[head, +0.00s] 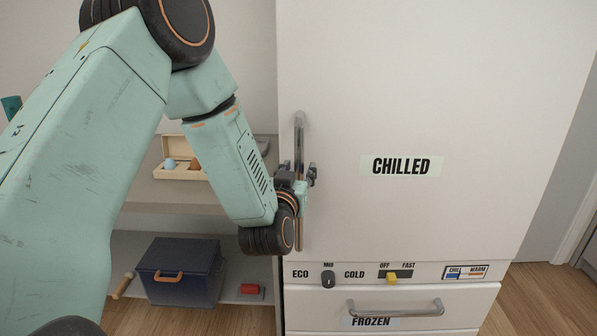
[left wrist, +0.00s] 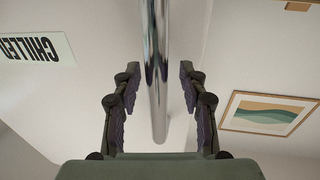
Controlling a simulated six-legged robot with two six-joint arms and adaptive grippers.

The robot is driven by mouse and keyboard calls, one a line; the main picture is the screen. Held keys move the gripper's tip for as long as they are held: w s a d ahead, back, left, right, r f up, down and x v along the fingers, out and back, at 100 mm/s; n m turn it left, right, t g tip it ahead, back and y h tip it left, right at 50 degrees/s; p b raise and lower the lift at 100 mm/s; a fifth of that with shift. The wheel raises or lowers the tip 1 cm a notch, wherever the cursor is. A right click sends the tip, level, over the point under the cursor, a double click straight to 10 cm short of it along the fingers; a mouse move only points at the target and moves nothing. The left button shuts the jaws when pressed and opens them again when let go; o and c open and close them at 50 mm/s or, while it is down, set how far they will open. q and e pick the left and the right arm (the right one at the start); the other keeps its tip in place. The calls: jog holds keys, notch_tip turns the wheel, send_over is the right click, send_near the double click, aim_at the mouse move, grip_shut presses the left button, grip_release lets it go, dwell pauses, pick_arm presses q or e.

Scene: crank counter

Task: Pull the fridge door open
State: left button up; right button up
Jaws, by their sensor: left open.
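The white fridge door (head: 450,90) is shut and bears a CHILLED label (head: 401,166). Its vertical metal handle (head: 299,130) runs along the left side of the door. My left gripper (head: 312,174) is at the middle of the handle. In the left wrist view the chrome handle (left wrist: 154,70) stands between the two open fingers of my left gripper (left wrist: 155,92), with a gap on each side. My gripper hides part of the handle in the head view. My right gripper is in neither view.
Below the door are a control strip (head: 430,273) and a FROZEN drawer with a horizontal handle (head: 395,309). Wooden floor (head: 545,300) shows at the right.

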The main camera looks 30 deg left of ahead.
pick_arm(q)
jog(key=shift+d+r, duration=0.1)
jog(key=shift+d, duration=0.15)
jog(key=shift+w+a+f, duration=0.25)
jog(key=shift+a, duration=0.05)
jog(key=c, duration=0.4)
jog(key=shift+s+d+r, duration=0.15)
jog(key=shift+d, duration=0.1)
jog(key=c, duration=0.5)
jog(key=shift+a, duration=0.15)
grip_shut()
